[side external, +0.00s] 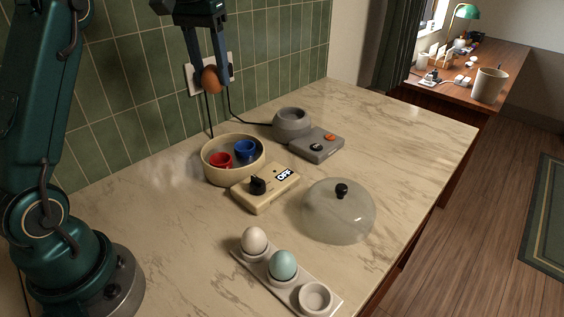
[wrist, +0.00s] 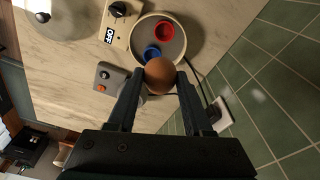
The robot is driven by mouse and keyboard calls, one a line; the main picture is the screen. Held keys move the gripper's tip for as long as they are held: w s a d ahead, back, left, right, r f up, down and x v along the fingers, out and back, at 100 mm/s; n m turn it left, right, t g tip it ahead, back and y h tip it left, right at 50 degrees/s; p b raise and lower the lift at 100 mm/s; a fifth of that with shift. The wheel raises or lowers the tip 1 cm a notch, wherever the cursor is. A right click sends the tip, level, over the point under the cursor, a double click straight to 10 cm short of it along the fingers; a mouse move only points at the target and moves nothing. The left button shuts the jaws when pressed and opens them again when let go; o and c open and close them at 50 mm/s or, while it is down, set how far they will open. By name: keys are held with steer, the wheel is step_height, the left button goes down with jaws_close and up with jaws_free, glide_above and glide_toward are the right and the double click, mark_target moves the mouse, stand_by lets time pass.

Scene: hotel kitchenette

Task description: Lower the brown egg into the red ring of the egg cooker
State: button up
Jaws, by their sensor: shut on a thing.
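My gripper (side external: 212,80) is shut on the brown egg (side external: 210,79) and holds it in the air above and behind the egg cooker. The egg also shows between the fingers in the wrist view (wrist: 160,75). The egg cooker (side external: 205,172) is a round cream pan on the counter, with the red ring (side external: 221,160) on its left and a blue ring (side external: 245,149) on its right. Both rings look empty. In the wrist view the red ring (wrist: 165,31) is in clear sight, while the egg covers a little of the blue ring (wrist: 151,52).
A cream control box (side external: 266,188) reading OFF joins the cooker's front. A clear dome lid (side external: 338,212) lies right of it. A grey device (side external: 305,135) stands behind. An egg tray (side external: 285,280) in front holds a white and a blue egg, with one empty cup. The tiled wall is close behind.

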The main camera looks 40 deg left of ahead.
steer(key=shift+s+a+f, duration=0.1)
steer(key=shift+a+f, duration=0.05)
steer(key=shift+a, duration=0.25)
step_height(320, 180, down, 10)
stand_by(0.4)
stand_by(0.7)
steer(key=shift+f, duration=1)
steer(key=shift+f, duration=1.95)
stand_by(0.8)
steer(key=o, duration=0.9)
